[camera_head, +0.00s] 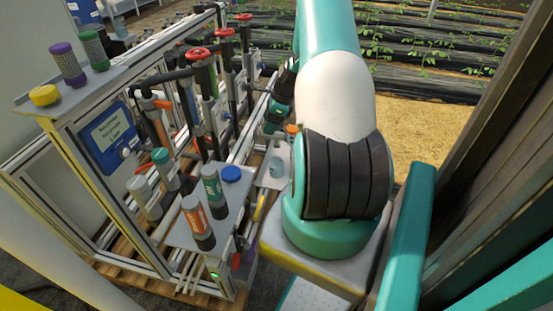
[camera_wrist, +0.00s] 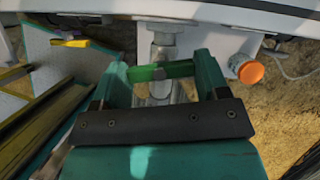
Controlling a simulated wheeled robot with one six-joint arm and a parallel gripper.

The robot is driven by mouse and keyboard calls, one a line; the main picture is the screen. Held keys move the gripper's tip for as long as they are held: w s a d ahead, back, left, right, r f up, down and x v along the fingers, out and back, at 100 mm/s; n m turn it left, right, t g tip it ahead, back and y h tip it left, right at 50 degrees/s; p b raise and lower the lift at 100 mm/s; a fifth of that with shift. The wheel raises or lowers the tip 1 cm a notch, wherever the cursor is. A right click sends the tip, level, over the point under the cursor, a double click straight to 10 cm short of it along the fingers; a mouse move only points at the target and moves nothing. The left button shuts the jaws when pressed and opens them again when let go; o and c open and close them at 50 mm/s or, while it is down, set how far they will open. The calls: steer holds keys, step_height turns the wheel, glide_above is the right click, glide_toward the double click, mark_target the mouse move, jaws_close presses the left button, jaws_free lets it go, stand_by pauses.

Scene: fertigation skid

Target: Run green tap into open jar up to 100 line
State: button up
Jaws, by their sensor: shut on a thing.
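The green tap handle (camera_wrist: 162,71) lies crosswise between the two teal fingers of my gripper (camera_wrist: 162,78) in the wrist view, and the gripper is shut on it. The grey tap body (camera_wrist: 163,48) shows just above the handle. A pale, clear vessel, which looks like the open jar (camera_head: 276,167), stands on a light bracket beside the skid in the head view. Its level and its 100 line are too small to read. My gripper also shows partly in the head view (camera_head: 279,108), with my arm hiding much of it and the tap.
An orange knob (camera_wrist: 250,72) is right of the tap. Bottles with green (camera_head: 211,186) and orange (camera_head: 196,216) labels and a blue cap (camera_head: 231,174) are on the skid's front shelf. Red handwheels (camera_head: 197,54) top the pipes. A dark post (camera_head: 497,130) stands at right.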

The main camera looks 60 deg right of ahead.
steer(key=shift+n, duration=0.6)
steer(key=shift+y, duration=0.3)
steer(key=shift+n+g+y+p, duration=0.3)
steer(key=shift+n+g+p, duration=0.15)
steer(key=shift+n, duration=0.75)
